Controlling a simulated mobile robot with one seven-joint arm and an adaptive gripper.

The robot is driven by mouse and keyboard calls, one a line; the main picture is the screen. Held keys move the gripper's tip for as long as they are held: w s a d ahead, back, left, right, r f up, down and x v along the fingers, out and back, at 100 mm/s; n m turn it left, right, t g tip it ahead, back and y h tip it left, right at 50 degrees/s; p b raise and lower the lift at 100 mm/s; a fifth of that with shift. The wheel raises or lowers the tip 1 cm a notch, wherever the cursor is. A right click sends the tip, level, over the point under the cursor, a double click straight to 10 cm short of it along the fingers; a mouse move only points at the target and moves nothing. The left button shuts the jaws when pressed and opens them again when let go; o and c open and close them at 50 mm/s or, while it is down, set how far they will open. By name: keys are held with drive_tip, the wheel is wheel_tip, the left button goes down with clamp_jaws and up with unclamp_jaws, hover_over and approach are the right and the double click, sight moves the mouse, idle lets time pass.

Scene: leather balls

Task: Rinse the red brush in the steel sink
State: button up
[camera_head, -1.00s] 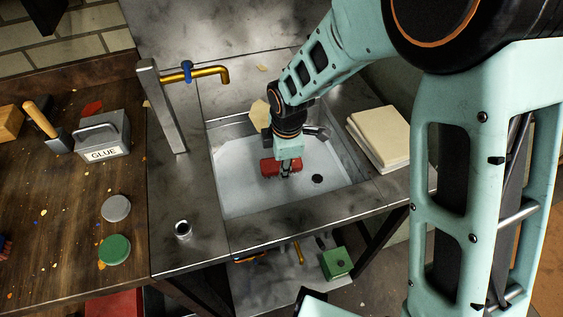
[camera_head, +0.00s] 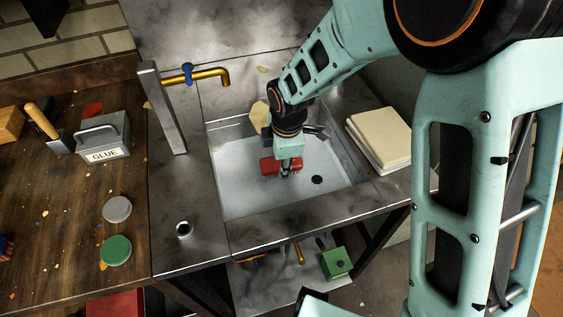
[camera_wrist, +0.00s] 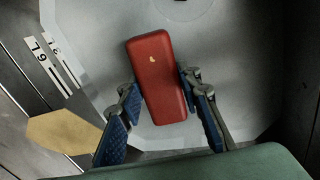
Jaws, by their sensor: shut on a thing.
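The red brush (camera_head: 270,166) is down inside the basin of the steel sink (camera_head: 240,196), its bristles pointing downward. My gripper (camera_head: 286,170) reaches into the basin from above and is shut on the brush. In the wrist view, the red brush (camera_wrist: 158,78) lies between the blue-padded fingers of my gripper (camera_wrist: 160,112), one finger on each side. Whether the bristles touch the basin floor, I cannot tell. A brass tap (camera_head: 212,75) with a blue handle stands at the sink's back left, its spout to the left of my arm.
A dark drain hole (camera_head: 317,180) is in the basin floor, right of the brush. A cream stack (camera_head: 380,138) lies on the right ledge. A yellowish piece (camera_head: 259,114) is at the basin's back edge. A glue box (camera_head: 103,138) and round lids stand on the wooden bench at left.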

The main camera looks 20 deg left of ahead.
wheel_tip(320, 180, up, 12)
drive_tip(key=p, duration=0.9)
drive_tip(key=shift+r, duration=0.2)
drive_tip(key=shift+r, duration=0.1)
idle(0.4)
wheel_tip(320, 180, up, 4)
drive_tip(key=p, duration=0.3)
drive_tip(key=shift+d, duration=0.1)
idle(0.5)
